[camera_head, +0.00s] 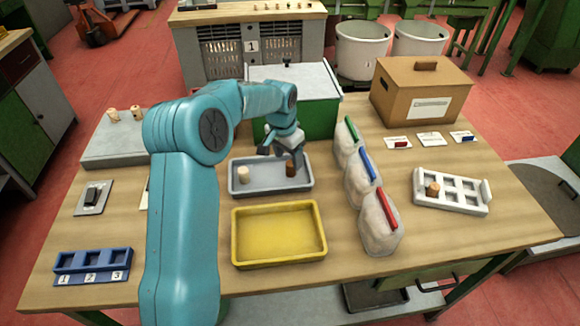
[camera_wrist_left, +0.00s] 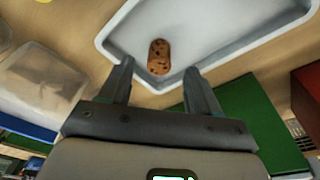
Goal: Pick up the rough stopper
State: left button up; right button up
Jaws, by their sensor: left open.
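A brown stopper with dark pits, which looks like the rough stopper (camera_head: 291,168), stands in the right part of the grey tray (camera_head: 270,191). A pale, smoother stopper (camera_head: 243,174) stands in the tray's left part. My left gripper (camera_head: 281,150) is over the tray's back right side, close to the brown stopper. In the left wrist view the pitted stopper (camera_wrist_left: 158,55) shows between and just beyond the two spread fingers, which are empty. Whether the fingers reach down to its height I cannot tell. My right gripper is not in view.
A yellow tray (camera_head: 278,234) lies in front of the grey one. A green box with a grey lid (camera_head: 318,112) stands behind. Clear bags with coloured clips (camera_head: 380,225) line the right. A white rack (camera_head: 465,196) holds a stopper (camera_head: 432,189). A blue numbered holder (camera_head: 92,266) is front left.

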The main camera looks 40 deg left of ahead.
aim_at(291, 163)
pick_arm(q)
jog(key=f, duration=0.1)
jog(key=w+f, duration=0.1)
jog(key=f, duration=0.1)
jog(key=shift+s+r, duration=0.15)
jog(key=shift+s, duration=0.05)
jog(key=shift+w, duration=0.2)
jog(key=c, duration=1.1)
jog(key=shift+s, duration=0.15)
